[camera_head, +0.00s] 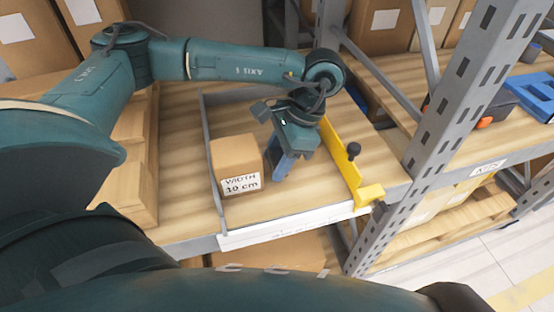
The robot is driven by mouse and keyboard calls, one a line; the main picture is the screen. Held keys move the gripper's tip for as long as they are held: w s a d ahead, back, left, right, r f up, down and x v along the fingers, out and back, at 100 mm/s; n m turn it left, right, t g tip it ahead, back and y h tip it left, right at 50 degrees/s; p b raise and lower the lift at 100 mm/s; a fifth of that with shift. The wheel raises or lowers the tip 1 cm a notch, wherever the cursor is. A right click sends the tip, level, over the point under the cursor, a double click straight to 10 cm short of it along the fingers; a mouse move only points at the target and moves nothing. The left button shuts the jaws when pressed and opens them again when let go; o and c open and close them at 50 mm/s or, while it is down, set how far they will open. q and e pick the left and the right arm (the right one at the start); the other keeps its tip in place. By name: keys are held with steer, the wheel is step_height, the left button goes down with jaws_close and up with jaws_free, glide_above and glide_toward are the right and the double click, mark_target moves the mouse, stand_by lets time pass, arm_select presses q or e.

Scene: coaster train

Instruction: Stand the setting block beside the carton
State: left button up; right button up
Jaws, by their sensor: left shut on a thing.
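The carton (235,163) is a small brown box with a white label reading "WIDTH 10 cm". It stands upright on the wooden shelf, near the shelf's front edge. My left gripper (286,158) points down just right of the carton. It is shut on a blue piece (282,167), which looks like the setting block. The block is roughly upright and close to the carton's right side; I cannot tell whether it touches the carton or the shelf. The gripper hides its upper part. My right gripper is not in view.
A yellow divider (345,160) with a black knob (353,149) stands right of the gripper. A thin grey divider (213,180) stands left of the carton. A white strip (290,226) runs along the front edge. A perforated grey post (420,150) rises at right.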

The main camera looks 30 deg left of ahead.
arm_select(q)
steer(key=shift+f, duration=0.65)
steer(key=shift+f, duration=0.15)
steer(key=o, duration=1.4)
steer(key=shift+o, duration=0.2)
